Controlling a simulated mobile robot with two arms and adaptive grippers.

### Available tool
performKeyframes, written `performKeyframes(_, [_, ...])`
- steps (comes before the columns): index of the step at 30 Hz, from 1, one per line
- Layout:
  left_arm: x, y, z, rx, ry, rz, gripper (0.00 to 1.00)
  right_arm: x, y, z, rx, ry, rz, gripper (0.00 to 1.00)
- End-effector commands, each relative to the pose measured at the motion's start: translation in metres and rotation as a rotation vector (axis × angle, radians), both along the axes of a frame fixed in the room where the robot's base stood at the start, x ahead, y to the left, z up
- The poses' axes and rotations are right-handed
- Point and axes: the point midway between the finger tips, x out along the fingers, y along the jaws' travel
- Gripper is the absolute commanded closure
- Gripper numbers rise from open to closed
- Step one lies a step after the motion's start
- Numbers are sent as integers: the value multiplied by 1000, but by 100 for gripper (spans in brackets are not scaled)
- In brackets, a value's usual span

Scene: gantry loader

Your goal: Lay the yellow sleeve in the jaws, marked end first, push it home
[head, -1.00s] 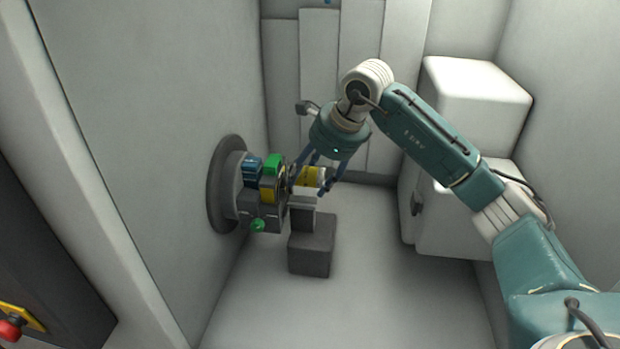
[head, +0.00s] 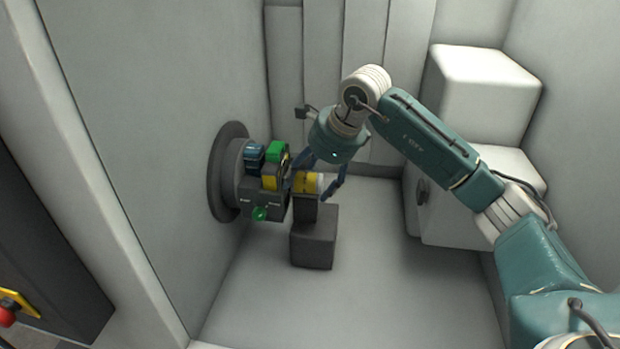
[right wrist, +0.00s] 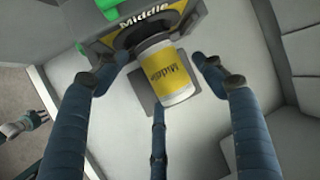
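The sleeve (head: 309,183), white with a broad yellow band, lies level at the dark chuck (head: 262,204) on the left wall. The chuck carries blue, green and yellow blocks. My right gripper (head: 324,178) is open, its dark blue fingers spread around the sleeve with visible gaps in the right wrist view (right wrist: 157,80). My left gripper is not in the head view.
A dark grey stepped block (head: 313,238) stands under the sleeve. White boxes (head: 485,90) are at the right, behind my right arm. A red button on a yellow plate (head: 8,312) is at the lower left. The floor in front is clear.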

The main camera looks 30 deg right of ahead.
Motion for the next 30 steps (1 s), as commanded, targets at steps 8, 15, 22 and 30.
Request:
performKeyframes(8, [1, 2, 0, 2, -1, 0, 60, -1, 0, -1, -1, 3, 0, 26])
performKeyframes(15, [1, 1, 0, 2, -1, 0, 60, -10, -5, 23, -2, -2, -1, 26])
performKeyframes(22, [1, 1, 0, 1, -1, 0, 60, -30, -13, 68, -2, -5, -1, 26])
performKeyframes(30, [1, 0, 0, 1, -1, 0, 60, -47, -20, 102, -1, -2, -1, 26])
